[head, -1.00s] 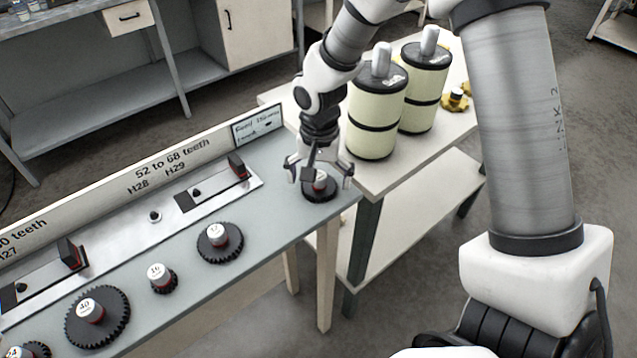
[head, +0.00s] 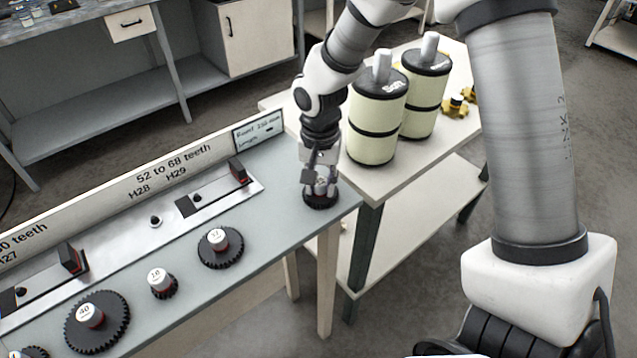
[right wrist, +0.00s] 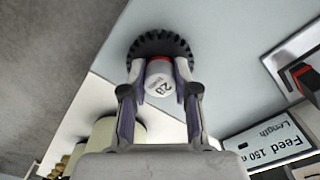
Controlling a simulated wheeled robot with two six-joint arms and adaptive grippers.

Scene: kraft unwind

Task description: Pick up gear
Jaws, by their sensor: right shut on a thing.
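A dark toothed gear (head: 320,198) with a white-capped hub sits at the right end of the grey bench top. In the right wrist view the gear (right wrist: 161,45) shows its black teeth, and its white cap (right wrist: 160,78) reads 28. My right gripper (head: 320,183) is above the gear, with its fingers shut on the hub from both sides. In the right wrist view the fingers of my right gripper (right wrist: 159,85) flank the cap. I cannot tell whether the gear touches the bench. My left gripper is not in view.
Other gears stand along the bench: one (head: 221,247), a small one (head: 162,283) and a large one (head: 97,321). A sign rail (head: 110,195) runs along the back. Two pale cylinders (head: 377,120) stand on the white table (head: 385,178) to the right.

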